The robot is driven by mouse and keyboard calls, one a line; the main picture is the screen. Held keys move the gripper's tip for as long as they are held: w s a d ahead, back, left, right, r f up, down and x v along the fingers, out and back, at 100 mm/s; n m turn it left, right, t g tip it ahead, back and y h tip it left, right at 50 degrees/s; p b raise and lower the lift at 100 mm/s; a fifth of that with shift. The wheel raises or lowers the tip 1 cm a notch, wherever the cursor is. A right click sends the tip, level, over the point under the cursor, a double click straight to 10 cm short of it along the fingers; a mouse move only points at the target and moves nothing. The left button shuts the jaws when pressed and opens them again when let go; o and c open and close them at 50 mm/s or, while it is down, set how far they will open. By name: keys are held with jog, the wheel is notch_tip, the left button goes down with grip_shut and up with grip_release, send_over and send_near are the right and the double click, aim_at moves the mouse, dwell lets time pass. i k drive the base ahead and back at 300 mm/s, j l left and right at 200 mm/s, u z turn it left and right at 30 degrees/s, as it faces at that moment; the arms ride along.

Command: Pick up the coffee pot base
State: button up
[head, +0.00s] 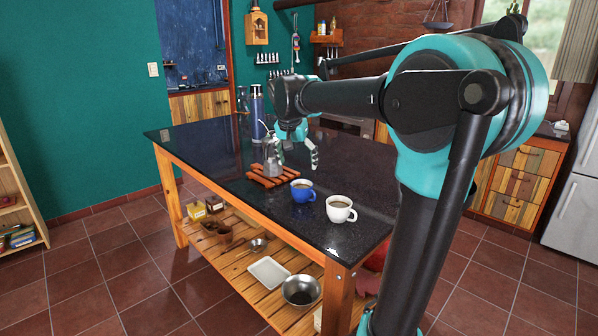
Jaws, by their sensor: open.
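What looks like the coffee pot base (271,164) is a small grey metallic piece. It stands on a reddish-brown wooden trivet (259,181) on the dark tabletop. My gripper (296,155) is open, with its fingers pointing down right at the pot base. One finger overlaps the pot base in the picture, and the other hangs to its right over the table. I cannot tell whether the fingers touch it. The gripper partly hides the top of the pot base.
A blue mug (303,195) and a white mug (340,211) stand on the table (212,143) at the near right. A tall blue flask (257,108) stands behind the trivet. The table's left part is clear. The lower shelf holds a white tray (268,273) and metal bowl (301,291).

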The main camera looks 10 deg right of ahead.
aim_at(269, 169)
jog(key=i+j+u, duration=0.15)
jog(key=j+u, duration=0.2)
jog(key=i+j+u, duration=0.2)
jog(key=u, duration=0.15)
jog(key=i+j+u, duration=0.35)
jog(key=k+j, duration=0.05)
jog(key=k, duration=0.05)
